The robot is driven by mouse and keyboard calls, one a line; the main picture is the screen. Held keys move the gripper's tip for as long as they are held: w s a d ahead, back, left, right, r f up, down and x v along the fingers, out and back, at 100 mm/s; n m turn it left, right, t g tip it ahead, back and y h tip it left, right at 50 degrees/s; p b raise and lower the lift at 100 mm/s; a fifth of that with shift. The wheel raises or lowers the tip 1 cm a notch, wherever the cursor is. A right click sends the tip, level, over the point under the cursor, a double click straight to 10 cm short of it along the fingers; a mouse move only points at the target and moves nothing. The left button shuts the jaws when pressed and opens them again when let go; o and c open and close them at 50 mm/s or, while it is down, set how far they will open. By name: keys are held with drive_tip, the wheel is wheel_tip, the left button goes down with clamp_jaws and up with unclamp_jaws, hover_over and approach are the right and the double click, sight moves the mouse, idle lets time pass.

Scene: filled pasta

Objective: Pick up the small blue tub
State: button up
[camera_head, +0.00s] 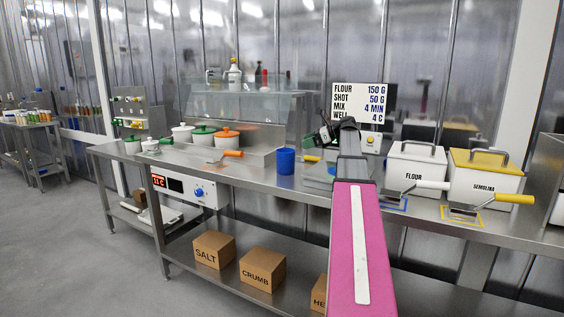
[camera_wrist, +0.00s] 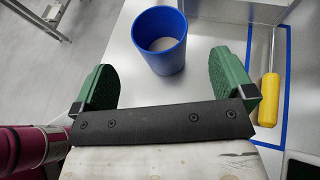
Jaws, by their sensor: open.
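The small blue tub (camera_head: 286,161) stands upright on the steel counter, left of my arm in the head view. In the wrist view the blue tub (camera_wrist: 158,62) is at the top middle, its round mouth facing me and something pale showing inside. My gripper (camera_wrist: 166,84) has two green finger pads spread wide apart, with nothing between them. The tub lies just ahead of the pads, roughly centred on the gap, and looks apart from both. In the head view my gripper (camera_head: 324,134) is dark and small, above and right of the tub; its fingers are hard to make out there.
A yellow-handled tool (camera_wrist: 268,98) lies inside a blue outline right of the tub. A flour bin (camera_head: 414,164) and a semolina bin (camera_head: 484,176) stand right. The counter's front edge is close to the tub.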

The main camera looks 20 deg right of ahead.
sight(286, 151)
drive_tip(key=shift+f+x, duration=0.15)
drive_tip(key=shift+x, duration=2.55)
drive_tip(key=shift+f+x, duration=0.1)
drive_tip(key=shift+x, duration=2.55)
drive_tip(key=shift+s, duration=0.2)
drive_tip(key=c, duration=1.1)
